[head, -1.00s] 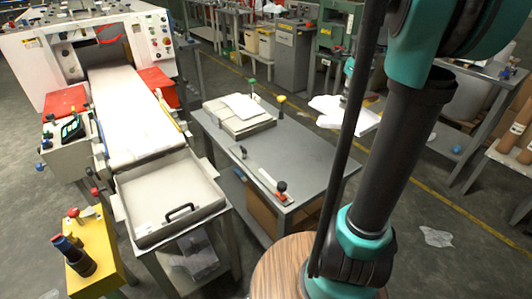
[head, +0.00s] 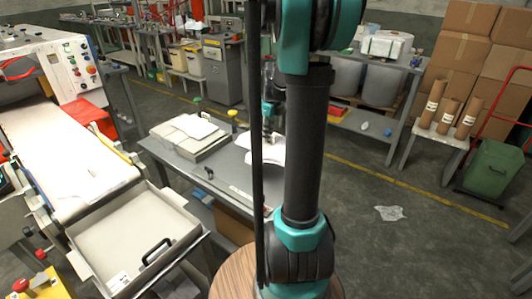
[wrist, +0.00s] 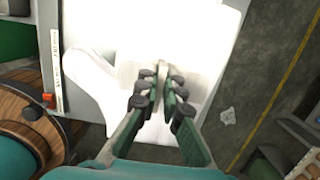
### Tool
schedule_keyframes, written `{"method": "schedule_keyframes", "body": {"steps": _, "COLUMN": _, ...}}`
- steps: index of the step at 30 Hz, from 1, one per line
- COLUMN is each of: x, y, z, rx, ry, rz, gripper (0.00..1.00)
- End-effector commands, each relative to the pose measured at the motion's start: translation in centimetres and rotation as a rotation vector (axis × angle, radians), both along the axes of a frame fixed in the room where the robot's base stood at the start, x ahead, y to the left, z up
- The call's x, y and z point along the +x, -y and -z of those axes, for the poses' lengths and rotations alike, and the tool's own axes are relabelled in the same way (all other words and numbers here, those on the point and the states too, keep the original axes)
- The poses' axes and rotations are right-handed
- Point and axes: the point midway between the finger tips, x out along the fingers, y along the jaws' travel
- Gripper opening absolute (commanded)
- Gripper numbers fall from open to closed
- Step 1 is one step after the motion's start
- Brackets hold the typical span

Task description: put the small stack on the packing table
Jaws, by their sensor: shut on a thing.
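My gripper (wrist: 160,72) is shut on a small stack (wrist: 92,75) of white, limp sheets, which spreads out under the fingers in the wrist view. In the head view the stack (head: 272,157) hangs below the gripper (head: 267,134), at the right end of a grey table, partly hidden by my arm. The grey table (head: 228,168) carries a larger pale stack (head: 188,137) at its left. I cannot tell whether the held sheets touch the table or hang above it. I cannot tell whether this is the packing table.
A metal tray (head: 180,222) with a black handle stands at the front left, beside a white machine (head: 60,65). At the back right are a bench (head: 360,118), cardboard boxes (head: 462,55), tubes (head: 450,115) and a green bin (head: 490,170). Floor on the right is mostly clear.

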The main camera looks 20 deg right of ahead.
Motion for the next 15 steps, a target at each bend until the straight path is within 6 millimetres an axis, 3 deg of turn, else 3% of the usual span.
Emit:
{"method": "schedule_keyframes", "body": {"steps": 3, "x": 0.1, "y": 0.0, "z": 2.5, "rx": 0.0, "ry": 0.0, "rz": 0.0, "gripper": 0.0}}
{"method": "schedule_keyframes", "body": {"steps": 15, "x": 0.0, "y": 0.0, "z": 6.8, "rx": 0.0, "ry": 0.0, "rz": 0.0, "gripper": 0.0}}
